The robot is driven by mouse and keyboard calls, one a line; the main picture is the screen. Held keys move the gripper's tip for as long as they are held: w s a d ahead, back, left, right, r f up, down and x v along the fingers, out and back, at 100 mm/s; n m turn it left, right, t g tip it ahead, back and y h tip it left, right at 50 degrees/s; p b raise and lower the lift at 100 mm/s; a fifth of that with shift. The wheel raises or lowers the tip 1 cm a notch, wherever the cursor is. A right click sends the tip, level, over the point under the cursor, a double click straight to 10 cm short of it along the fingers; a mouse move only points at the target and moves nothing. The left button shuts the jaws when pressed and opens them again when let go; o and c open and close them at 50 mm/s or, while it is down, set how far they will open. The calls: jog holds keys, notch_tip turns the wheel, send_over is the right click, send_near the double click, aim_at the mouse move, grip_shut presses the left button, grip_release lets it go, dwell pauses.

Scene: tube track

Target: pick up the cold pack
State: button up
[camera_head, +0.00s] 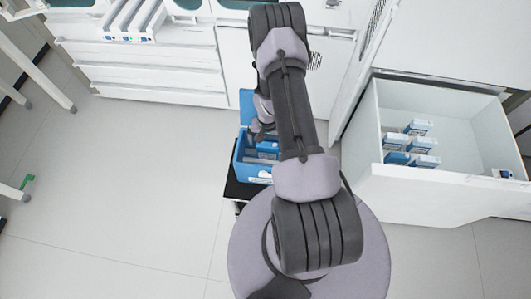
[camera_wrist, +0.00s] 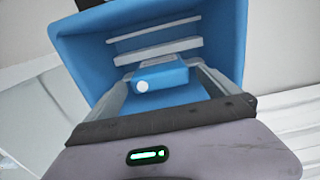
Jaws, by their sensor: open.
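A blue box (camera_head: 239,168) stands open on a black platform in front of the cabinets in the head view. In the wrist view the inside of this box (camera_wrist: 75,50) fills the upper middle. A small blue pack with a round white cap, which looks like the cold pack (camera_wrist: 163,79), lies inside the box. My gripper (camera_wrist: 157,88) is open, with one finger on each side of the pack. I cannot tell whether the fingers touch it. In the head view my arm hides most of the gripper.
White strips (camera_wrist: 158,39) lie behind the pack inside the box. An open drawer (camera_head: 455,190) at the right holds several blue-and-white cartons (camera_head: 421,144). White trays (camera_head: 130,18) sit on the counter at upper left.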

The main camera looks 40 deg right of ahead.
aim_at(268, 151)
notch_tip(268, 151, down, 3)
jog(key=shift+r, duration=0.1)
jog(key=f+b, duration=0.2)
jog(key=f, duration=0.3)
jog(key=shift+w+d+f+b, duration=0.15)
jog(key=shift+d+f+b, duration=0.1)
jog(key=shift+b, duration=0.15)
jog(key=shift+r, duration=0.2)
jog(key=shift+c, duration=1.1)
jog(key=c, duration=1.1)
